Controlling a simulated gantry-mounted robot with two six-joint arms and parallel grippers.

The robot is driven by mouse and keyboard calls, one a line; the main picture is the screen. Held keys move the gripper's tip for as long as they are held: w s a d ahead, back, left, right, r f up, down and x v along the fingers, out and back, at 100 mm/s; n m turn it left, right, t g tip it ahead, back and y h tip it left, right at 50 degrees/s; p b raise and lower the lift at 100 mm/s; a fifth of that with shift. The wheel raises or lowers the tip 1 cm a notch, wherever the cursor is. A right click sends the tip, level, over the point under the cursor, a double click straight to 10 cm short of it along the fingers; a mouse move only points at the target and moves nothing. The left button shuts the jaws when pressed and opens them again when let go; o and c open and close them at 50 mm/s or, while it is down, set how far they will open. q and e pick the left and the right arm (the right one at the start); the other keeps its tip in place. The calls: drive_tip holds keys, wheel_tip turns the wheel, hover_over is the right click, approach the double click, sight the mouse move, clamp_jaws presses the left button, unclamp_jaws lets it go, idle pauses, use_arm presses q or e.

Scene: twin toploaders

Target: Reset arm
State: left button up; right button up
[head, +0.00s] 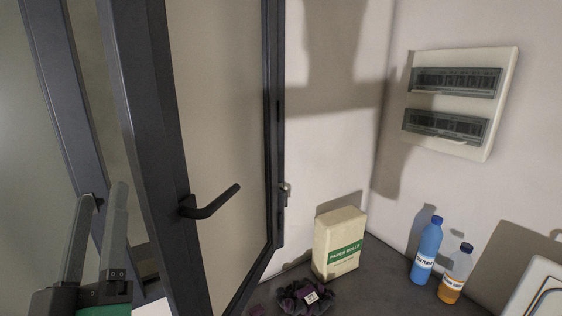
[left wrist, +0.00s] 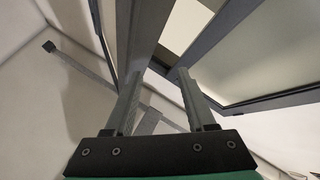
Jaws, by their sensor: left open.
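My left gripper (head: 104,205) is at the lower left of the head view, pointing up, to the left of the dark door or window frame (head: 150,110) with its black lever handle (head: 210,204). Its two fingers are apart with nothing seen between them. In the left wrist view the gripper (left wrist: 156,85) also shows open, with dark frame bars (left wrist: 140,35) beyond the fingers. I cannot tell whether a finger touches the frame. My right gripper is in neither view.
On a dark surface (head: 375,285) stand a paper rolls box (head: 337,243), a blue bottle (head: 427,250) and an orange bottle (head: 455,275). A dark purple item (head: 300,296) lies in front of the box. A switch panel (head: 458,103) is on the right wall.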

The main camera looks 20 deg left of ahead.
use_arm(q)
drive_tip(key=d+r+m+t+h, duration=0.8)
drive_tip(key=d+m+h, duration=0.5)
drive_tip(key=h, duration=0.5)
wheel_tip(320, 180, up, 15)
drive_tip(key=g+p, duration=0.1)
drive_tip(key=p, duration=1.3)
drive_tip(key=shift+s+a+y, duration=0.2)
drive_tip(key=shift+s+y, duration=0.1)
drive_tip(key=shift+s, duration=0.1)
wheel_tip(320, 180, down, 5)
drive_tip(key=b, duration=0.5)
drive_tip(key=shift+f, duration=0.1)
